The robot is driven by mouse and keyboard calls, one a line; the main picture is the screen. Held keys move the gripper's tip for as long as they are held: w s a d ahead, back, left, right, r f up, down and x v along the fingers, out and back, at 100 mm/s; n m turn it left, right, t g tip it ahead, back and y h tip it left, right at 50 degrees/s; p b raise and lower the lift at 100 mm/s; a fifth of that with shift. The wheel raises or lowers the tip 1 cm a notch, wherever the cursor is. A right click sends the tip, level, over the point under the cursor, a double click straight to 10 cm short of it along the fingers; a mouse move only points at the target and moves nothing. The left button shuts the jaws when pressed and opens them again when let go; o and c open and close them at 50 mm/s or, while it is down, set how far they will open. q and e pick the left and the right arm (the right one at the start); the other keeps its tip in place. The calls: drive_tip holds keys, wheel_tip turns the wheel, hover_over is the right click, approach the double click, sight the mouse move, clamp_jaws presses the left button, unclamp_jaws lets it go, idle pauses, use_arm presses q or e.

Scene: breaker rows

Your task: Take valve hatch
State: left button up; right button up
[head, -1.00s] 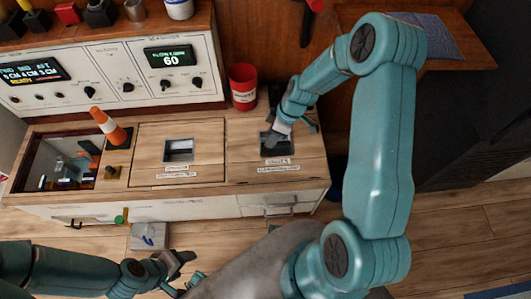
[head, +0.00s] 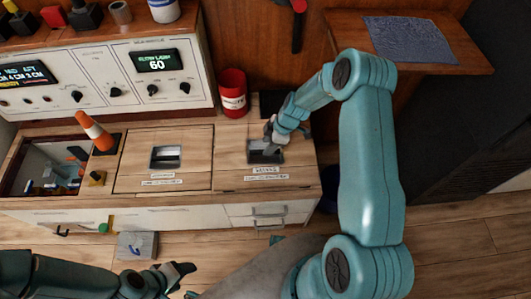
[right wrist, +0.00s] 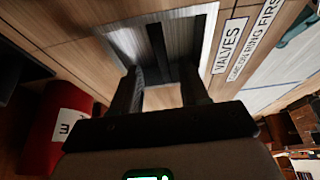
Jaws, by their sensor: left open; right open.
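The valve hatch (head: 230,180) is a wooden lid at the right end of the counter, lying flat and closed. Its recessed metal pull (head: 266,157) has a dark bar across it, and a VALVES label (head: 265,170) sits in front. My right gripper (head: 272,143) is open at the back of this pull. In the right wrist view its two dark fingers (right wrist: 162,85) reach into the metal recess (right wrist: 205,40), near the bar (right wrist: 157,45). I cannot tell whether they touch it. My left gripper (head: 180,278) is open and empty, low in front of the counter.
A second closed hatch (head: 130,170) lies to the left. Left of it is an open compartment (head: 15,183) with things inside. A red can (head: 232,95) stands behind the valve hatch. A grey box (head: 138,247) is below the counter.

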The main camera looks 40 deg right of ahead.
drive_tip(key=x, duration=0.4)
drive_tip(key=shift+s+f, duration=0.15)
drive_tip(key=shift+f+b, duration=0.2)
drive_tip(key=shift+b, duration=0.6)
clamp_jaws()
idle(1.4)
